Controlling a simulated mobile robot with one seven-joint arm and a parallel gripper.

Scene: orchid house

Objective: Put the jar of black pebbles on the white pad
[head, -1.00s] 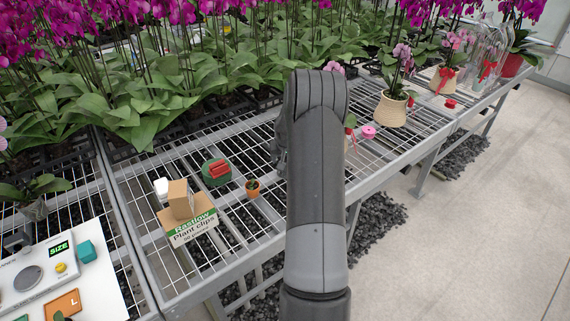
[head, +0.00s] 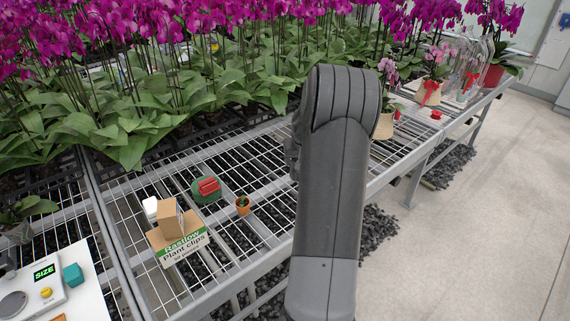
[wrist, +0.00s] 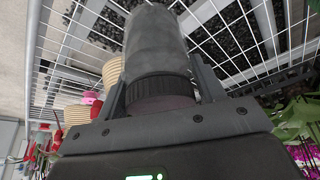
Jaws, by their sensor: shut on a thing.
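My gripper (wrist: 160,92) is shut on a grey, cylindrical jar (wrist: 154,42) with a dark ribbed band near the fingers, in the wrist view. The jar stands out beyond the fingers, with the wire bench behind it. Its contents are hard to make out. In the head view my arm hides the jar and nearly all of the gripper. I cannot make out a separate white pad; a white board (head: 95,292) with a size-reading device (head: 40,285) on it lies at the lower left.
The wire bench (head: 262,165) holds a plant clips box (head: 180,246), a small terracotta pot (head: 242,205) and a green round item (head: 199,194) with a red thing on it. Purple orchids (head: 230,60) line the back. Bare mesh lies between the small pot and my arm.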

